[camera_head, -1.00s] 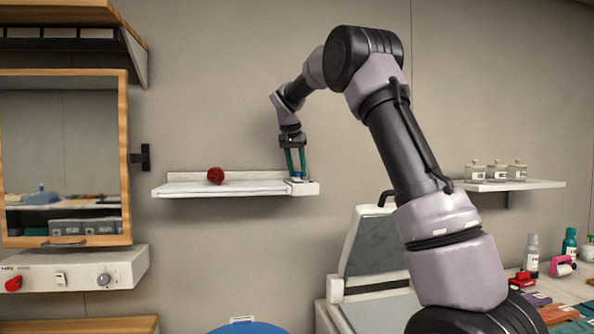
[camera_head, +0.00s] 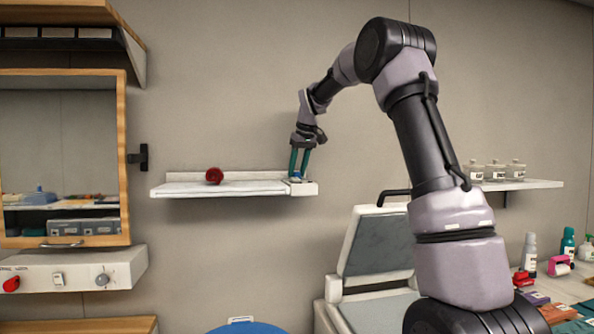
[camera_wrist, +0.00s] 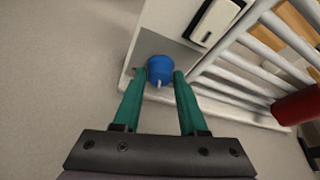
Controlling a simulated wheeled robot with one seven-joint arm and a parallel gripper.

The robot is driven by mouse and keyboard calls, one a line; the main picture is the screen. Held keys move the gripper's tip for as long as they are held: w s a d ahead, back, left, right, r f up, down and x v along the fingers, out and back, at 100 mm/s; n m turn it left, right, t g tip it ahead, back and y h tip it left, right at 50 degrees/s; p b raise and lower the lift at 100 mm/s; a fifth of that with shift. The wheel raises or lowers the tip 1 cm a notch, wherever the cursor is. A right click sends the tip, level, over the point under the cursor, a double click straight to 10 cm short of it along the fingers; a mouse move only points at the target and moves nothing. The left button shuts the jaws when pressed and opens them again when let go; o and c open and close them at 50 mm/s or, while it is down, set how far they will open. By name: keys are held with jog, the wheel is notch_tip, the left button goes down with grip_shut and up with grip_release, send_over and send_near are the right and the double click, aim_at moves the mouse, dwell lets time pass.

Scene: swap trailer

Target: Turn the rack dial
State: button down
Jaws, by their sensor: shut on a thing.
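The rack dial is a round blue knob (camera_wrist: 160,68) with a small pale mark on its near edge. It sits on the white end block of the wall rack (camera_head: 225,189). My gripper (camera_head: 297,175) points down at the rack's right end, its two green fingers on either side of the dial. In the wrist view the fingertips (camera_wrist: 160,75) are shut on the dial from left and right.
A dark red roll (camera_head: 214,176) lies on the rack, left of my gripper; it also shows in the wrist view (camera_wrist: 297,105). A white rocker switch (camera_wrist: 215,22) is beside the dial. A shelf with jars (camera_head: 520,184) is at right. A mirror cabinet (camera_head: 65,160) stands at left.

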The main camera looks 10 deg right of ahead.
jog(key=n+g+y, duration=0.1)
jog(key=n, duration=0.3)
jog(key=shift+d+n, duration=0.15)
jog(key=shift+n, duration=0.25)
jog(key=shift+f+y, duration=0.1)
jog(key=shift+y, duration=0.2)
jog(key=shift+c, duration=2.3)
grip_release()
jog(key=v, duration=1.1)
jog(key=shift+w, duration=0.2)
